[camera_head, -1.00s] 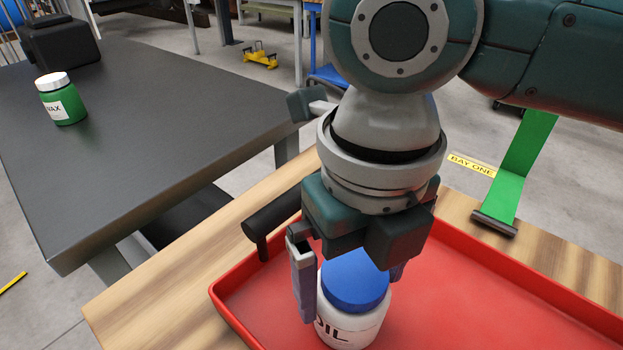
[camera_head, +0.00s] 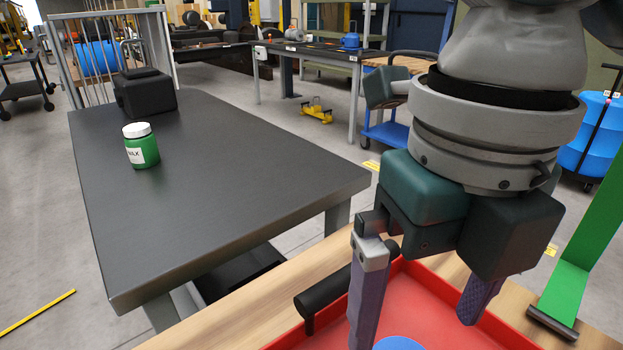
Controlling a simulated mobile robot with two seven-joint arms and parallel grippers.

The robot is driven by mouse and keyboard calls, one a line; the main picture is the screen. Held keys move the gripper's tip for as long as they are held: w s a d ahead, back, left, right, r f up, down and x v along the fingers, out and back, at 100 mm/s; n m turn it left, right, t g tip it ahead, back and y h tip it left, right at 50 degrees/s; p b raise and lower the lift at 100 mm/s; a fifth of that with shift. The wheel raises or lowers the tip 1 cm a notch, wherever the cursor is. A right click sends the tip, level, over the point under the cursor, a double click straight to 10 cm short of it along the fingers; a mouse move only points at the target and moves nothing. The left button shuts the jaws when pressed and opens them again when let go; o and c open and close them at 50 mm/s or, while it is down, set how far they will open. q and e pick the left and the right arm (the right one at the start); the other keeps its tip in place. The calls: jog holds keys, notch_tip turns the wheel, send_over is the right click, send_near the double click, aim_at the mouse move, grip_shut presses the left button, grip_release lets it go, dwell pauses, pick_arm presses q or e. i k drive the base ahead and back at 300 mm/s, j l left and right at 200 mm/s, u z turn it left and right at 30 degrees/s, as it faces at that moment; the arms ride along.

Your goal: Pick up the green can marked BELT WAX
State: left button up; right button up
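The green can (camera_head: 142,152) with a white lid stands upright on the dark grey table at the left. Part of its white label shows; the letters are small and only partly readable now. My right gripper (camera_head: 415,332) comes in from the upper right. It is open, with its two fingers pointing down and apart and nothing between them in sight. It is far to the right of the green can, over the red tray. The blue lid (camera_head: 399,344) of a white jar shows just below it; the rest of that jar is cut off. My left gripper is not in view.
The dark table (camera_head: 225,165) is clear around the can, with a black box-like object (camera_head: 146,95) behind it. The red tray (camera_head: 425,300) with a black handle (camera_head: 325,298) sits on a wooden top (camera_head: 235,325). A floor gap separates the two tables.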

aim_at(143, 153)
jog(key=i+j, duration=0.3)
jog(key=j, duration=0.15)
jog(key=i+j, duration=0.3)
jog(key=j, duration=0.2)
jog(key=i+j, duration=0.65)
jog(key=j, duration=0.3)
jog(key=i+j, duration=0.3)
jog(key=j, duration=0.15)
